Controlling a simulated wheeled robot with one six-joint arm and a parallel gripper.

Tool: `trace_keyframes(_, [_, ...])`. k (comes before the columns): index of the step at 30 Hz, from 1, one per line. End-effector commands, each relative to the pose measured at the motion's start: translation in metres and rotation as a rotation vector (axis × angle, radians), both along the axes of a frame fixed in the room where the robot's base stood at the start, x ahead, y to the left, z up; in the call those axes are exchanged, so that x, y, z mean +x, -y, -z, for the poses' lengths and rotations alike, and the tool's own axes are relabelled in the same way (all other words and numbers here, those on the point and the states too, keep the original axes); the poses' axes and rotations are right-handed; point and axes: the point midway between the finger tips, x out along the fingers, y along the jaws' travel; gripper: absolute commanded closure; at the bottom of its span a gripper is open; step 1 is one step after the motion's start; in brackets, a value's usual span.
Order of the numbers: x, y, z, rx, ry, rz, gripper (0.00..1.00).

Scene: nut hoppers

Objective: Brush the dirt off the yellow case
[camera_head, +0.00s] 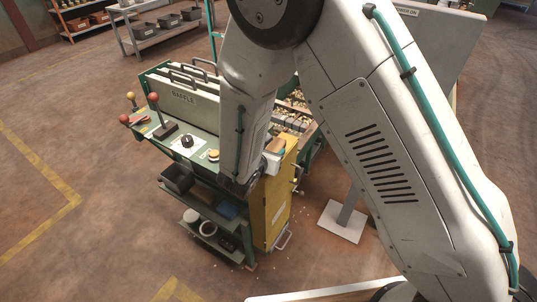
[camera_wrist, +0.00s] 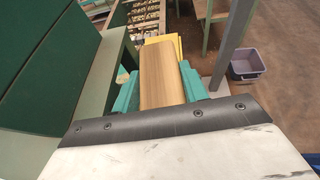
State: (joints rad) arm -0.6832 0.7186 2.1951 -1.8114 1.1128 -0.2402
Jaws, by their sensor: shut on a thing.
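The yellow case (camera_head: 278,195) stands upright at the right end of the green bench, with a latch on its side and a handle near the floor. Its yellow top edge also shows in the wrist view (camera_wrist: 176,41), just beyond the brush. My gripper (camera_wrist: 160,90) is shut on the brush (camera_wrist: 162,76), with teal fingers on both sides of its wooden back. In the head view a small wood-coloured block (camera_head: 276,144) shows by the case's top; my arm hides most of my gripper. The bristles' contact and dirt on the case cannot be made out.
The green bench (camera_head: 165,133) carries grey panels, levers and a black knob left of my arm. A grey post on a white foot (camera_head: 341,222) stands right of the case. A grey-purple tub (camera_wrist: 246,65) sits on the floor. Open floor lies left.

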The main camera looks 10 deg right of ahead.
Motion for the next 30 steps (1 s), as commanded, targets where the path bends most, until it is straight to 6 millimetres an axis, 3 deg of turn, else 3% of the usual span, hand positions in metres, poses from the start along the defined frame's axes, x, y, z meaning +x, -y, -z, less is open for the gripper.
trace_keyframes(18, [0.032, 0.029, -0.002, -0.001, 0.0, 0.007, 1.0])
trace_keyframes(30, [0.02, 0.019, -0.006, 0.0, 0.005, 0.007, 1.0])
